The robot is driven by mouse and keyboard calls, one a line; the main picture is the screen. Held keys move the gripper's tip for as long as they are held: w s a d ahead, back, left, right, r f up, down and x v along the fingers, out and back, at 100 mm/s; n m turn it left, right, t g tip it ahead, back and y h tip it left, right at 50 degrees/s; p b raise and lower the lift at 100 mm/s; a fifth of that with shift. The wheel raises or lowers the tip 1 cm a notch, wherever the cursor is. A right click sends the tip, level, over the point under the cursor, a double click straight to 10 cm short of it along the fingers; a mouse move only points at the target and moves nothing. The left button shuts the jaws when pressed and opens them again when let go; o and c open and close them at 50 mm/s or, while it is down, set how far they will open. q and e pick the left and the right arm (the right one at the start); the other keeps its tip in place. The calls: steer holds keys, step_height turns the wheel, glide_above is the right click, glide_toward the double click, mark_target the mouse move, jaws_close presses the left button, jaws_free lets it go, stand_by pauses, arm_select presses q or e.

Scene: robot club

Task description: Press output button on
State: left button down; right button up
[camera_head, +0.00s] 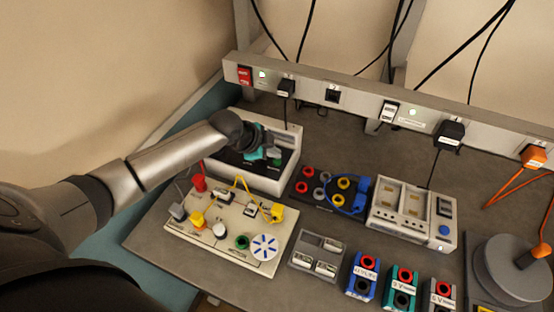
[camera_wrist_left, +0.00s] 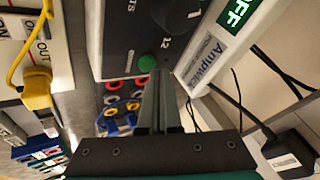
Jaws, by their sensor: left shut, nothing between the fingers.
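The power supply is a pale box (camera_head: 290,135) with a dark front panel at the back left of the bench. In the left wrist view its display (camera_wrist_left: 238,12) reads OFF in green. A round green button (camera_wrist_left: 150,62) sits on its dark panel beside a dial; it also shows in the head view (camera_head: 277,162). My left gripper (camera_wrist_left: 158,74) is shut and empty, its fingertips right by the green button; I cannot tell whether they touch it. In the head view my left gripper (camera_head: 262,156) partly covers the panel. My right gripper is not in view.
A pale circuit board (camera_head: 222,250) with yellow leads lies in front of the supply. A socket board (camera_head: 312,204), a meter unit (camera_head: 412,222) and several small coloured terminal blocks stand to the right. A power rail (camera_head: 360,98) with plugs and hanging cables runs along the back.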

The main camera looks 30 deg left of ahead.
mark_target(274, 161)
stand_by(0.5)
arm_select(q)
steer(key=shift+f, duration=0.45)
steer(key=shift+r+p, duration=0.45)
steer(key=shift+r, duration=0.05)
step_height(274, 161, up, 6)
steer(key=p, duration=0.6)
stand_by(0.4)
